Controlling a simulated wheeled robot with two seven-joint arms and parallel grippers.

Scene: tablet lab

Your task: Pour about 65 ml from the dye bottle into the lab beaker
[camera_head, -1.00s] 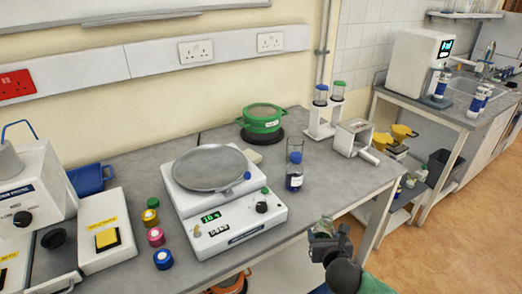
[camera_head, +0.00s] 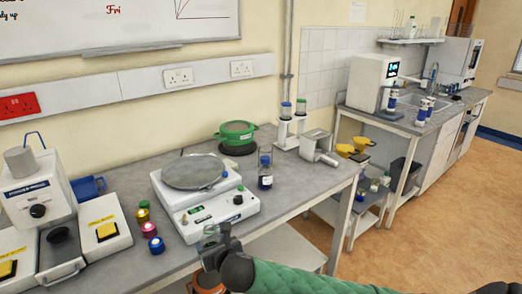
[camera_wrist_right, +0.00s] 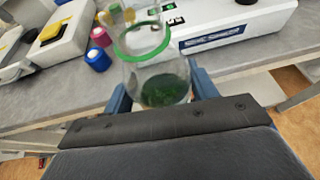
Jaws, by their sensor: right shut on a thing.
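My right gripper (camera_head: 218,252) is shut on a clear glass bottle (camera_head: 209,236) in front of the balance, at the table's front edge. In the right wrist view the bottle (camera_wrist_right: 163,88) has a green neck ring and dark green liquid low inside. It stands between the blue fingers of my gripper (camera_wrist_right: 160,95) and looks like the dye bottle. A blue-capped glass container (camera_head: 265,181) with dark blue contents stands right of the balance, with clear glass around or behind its cap. I cannot tell whether this is the lab beaker. My left gripper is not in view.
A green sieve (camera_head: 237,131) is at the back. Bare table (camera_head: 305,185) lies to the right of the blue-capped container.

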